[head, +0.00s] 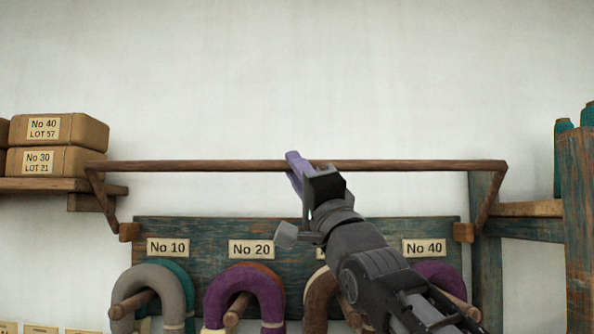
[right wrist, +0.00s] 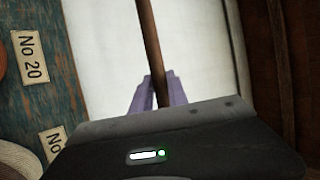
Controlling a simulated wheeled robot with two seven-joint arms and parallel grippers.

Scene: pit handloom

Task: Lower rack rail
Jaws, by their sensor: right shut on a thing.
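The rack rail (head: 220,166) is a long brown wooden bar, raised level above the green rack board (head: 205,235). An angled arm hangs from each end of it, down to small wooden blocks at the sides of the board. My right gripper (head: 297,168) is shut on the rail near its middle, with its purple fingers around the bar. In the right wrist view the rail (right wrist: 148,45) runs between the two purple fingertips (right wrist: 158,92). My left gripper is in neither view.
Grey, purple and brown yarn hanks hang on wooden pegs (head: 237,308) below the board's number labels. Wrapped packages (head: 60,162) sit on a left shelf (head: 45,186). Teal cones (head: 563,155) and a worn wooden post (head: 578,240) stand at right. The wall above is clear.

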